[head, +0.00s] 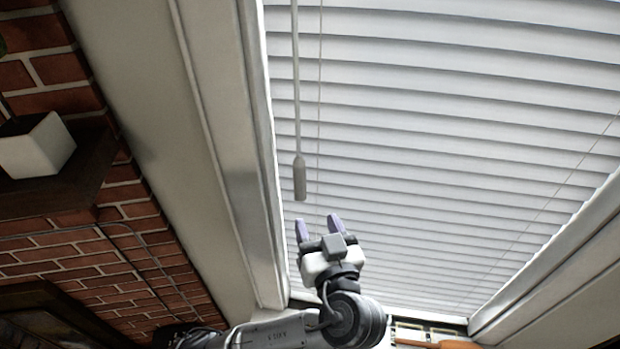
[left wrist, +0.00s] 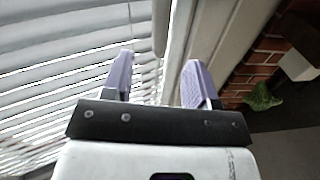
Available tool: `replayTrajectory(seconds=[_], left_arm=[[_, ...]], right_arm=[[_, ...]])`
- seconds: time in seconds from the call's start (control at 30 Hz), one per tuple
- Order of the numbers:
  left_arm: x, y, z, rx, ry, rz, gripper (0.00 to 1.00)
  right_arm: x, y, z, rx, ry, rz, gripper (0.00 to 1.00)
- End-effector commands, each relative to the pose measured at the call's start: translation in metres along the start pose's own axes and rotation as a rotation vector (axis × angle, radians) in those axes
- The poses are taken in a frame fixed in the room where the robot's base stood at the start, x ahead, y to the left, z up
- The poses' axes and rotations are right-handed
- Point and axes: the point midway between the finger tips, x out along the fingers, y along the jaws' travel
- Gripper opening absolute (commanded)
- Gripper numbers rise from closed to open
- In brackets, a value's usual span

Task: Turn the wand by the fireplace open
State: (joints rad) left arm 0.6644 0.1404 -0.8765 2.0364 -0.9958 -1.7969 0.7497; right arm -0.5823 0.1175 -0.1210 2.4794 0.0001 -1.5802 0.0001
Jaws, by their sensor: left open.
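The wand (head: 300,178) is a thin grey rod hanging in front of the white blinds (head: 430,130), with a thicker handle at its lower end. In the left wrist view the wand's handle (left wrist: 160,28) appears at the top, between the directions of the two fingers. My left gripper (head: 318,222) is open and empty, its pale purple fingertips pointing up, just below the handle's end in the head view. It also shows in the left wrist view (left wrist: 158,72), with a clear gap between the fingers. I see no contact with the wand. My right gripper is out of view.
The window frame (head: 245,150) runs close along the left of the wand. A brick wall (head: 130,250) and a dark shelf (head: 70,185) with a white pot (head: 37,147) are further left. Thin cords hang over the blinds. A green plant (left wrist: 262,97) shows in the left wrist view.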

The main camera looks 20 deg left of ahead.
Motion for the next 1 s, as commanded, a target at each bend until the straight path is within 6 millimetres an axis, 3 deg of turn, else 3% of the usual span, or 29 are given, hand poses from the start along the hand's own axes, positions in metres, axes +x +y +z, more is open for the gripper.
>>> replayTrajectory(seconds=[0.27, 0.8, 1.0], left_arm=[[0.009, -0.001, 0.000, -0.119, -0.007, -0.005, 0.53], [0.101, -0.002, -0.002, -0.115, -0.008, -0.006, 0.53], [0.125, -0.001, 0.000, -0.117, -0.008, -0.004, 0.53]], right_arm=[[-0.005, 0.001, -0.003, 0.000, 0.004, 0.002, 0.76], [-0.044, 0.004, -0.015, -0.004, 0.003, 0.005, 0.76], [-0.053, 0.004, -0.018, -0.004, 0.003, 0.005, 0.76]])
